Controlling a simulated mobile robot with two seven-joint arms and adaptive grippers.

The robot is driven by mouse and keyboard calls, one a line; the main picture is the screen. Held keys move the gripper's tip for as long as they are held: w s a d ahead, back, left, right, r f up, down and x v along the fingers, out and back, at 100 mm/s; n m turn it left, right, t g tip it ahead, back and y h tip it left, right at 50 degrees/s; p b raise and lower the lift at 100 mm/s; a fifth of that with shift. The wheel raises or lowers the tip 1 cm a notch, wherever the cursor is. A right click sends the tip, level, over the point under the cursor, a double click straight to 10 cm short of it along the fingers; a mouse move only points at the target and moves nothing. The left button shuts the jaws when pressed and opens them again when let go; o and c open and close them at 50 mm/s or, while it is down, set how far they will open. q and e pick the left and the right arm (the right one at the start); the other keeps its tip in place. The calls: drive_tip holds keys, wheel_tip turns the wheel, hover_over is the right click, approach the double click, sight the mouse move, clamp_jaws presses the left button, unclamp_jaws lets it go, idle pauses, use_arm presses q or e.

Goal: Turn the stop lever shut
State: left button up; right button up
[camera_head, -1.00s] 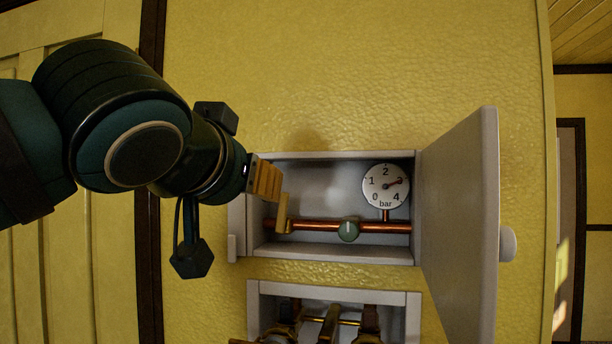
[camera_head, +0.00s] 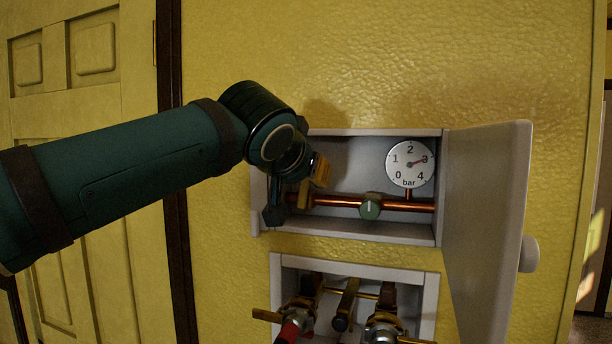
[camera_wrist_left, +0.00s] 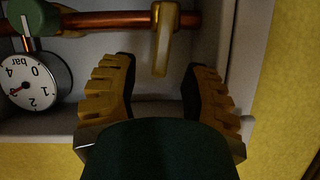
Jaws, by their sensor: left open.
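The stop lever (camera_head: 304,194) is a brass handle on the left part of a copper pipe inside an open wall box. It stands up from the pipe, across it. In the left wrist view, which shows the box upside down, the lever (camera_wrist_left: 164,48) has its free end between the tips of my left gripper (camera_wrist_left: 158,68). The fingers are apart, with a gap visible on both sides of the lever. In the head view my left gripper (camera_head: 315,176) is at the box's left side and partly hides the lever. My right gripper is out of view.
A round gauge (camera_head: 409,163) reads about 3 bar. A green knob (camera_head: 370,206) sits mid-pipe. The grey box door (camera_head: 487,215) stands open at the right. A lower box (camera_head: 431,298) holds brass taps. Yellow wall (camera_head: 380,65) above is clear.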

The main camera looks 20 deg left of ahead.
sight(306, 207)
use_arm(q)
drive_tip(key=shift+x, duration=1.5)
clamp_jaws()
